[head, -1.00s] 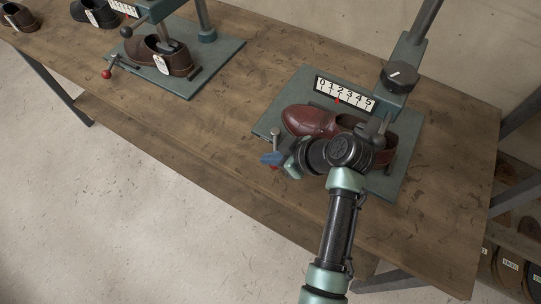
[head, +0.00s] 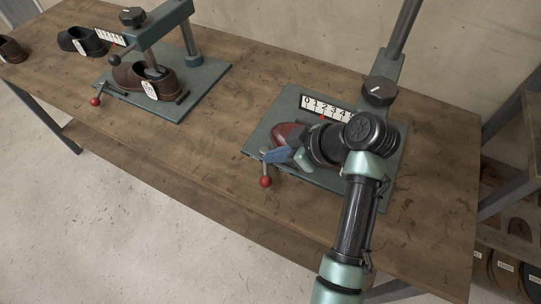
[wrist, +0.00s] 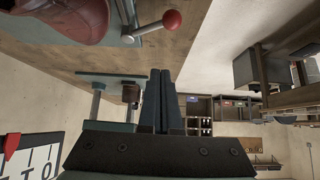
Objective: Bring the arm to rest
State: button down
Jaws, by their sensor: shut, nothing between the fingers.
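My gripper (head: 277,156) is in the head view over the front left of the nearer stitcher, in front of a red-brown shoe (head: 287,132). Its blue fingers are together and hold nothing; they also show in the wrist view (wrist: 163,100). My arm covers most of the shoe. The shoe's toe shows at the top left of the wrist view (wrist: 72,20). A lever with a red ball (head: 265,182) hangs just below the fingers in the head view, and it also shows in the wrist view (wrist: 171,20).
The nearer stitcher's green base plate (head: 268,115) carries a number scale (head: 325,107) and a post (head: 380,91). A second stitcher (head: 190,90) with a brown shoe (head: 160,86) stands to the left on the wooden bench (head: 190,165). Shelves stand at right. The floor in front is clear.

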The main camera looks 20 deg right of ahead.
jog(key=shift+a, duration=0.1)
dwell(0.3)
jog(key=w+a+r+m+t+h, duration=0.2)
jog(key=a+r+m+t, duration=0.15)
jog(key=r, duration=0.45)
jog(key=w+a+r+m+t+h, duration=0.2)
jog(key=a+r+t, duration=0.15)
jog(key=r, duration=0.55)
jog(key=w+a+r+m+t+h, duration=0.2)
jog(key=a+r+t, duration=0.15)
jog(key=r, duration=0.45)
jog(key=s+r+t+p, duration=0.2)
jog(key=s+r+t, duration=0.1)
jog(key=r, duration=0.9)
jog(key=s+r+t+p, duration=0.3)
jog(key=s+r, duration=0.3)
jog(key=r, duration=0.6)
jog(key=s+a+r+m+t+p, duration=0.1)
jog(key=s+r+t+p, duration=0.2)
jog(key=r, duration=0.9)
jog(key=shift+s+r+t, duration=0.35)
jog(key=shift+s+t, duration=0.5)
jog(key=shift+s, duration=0.25)
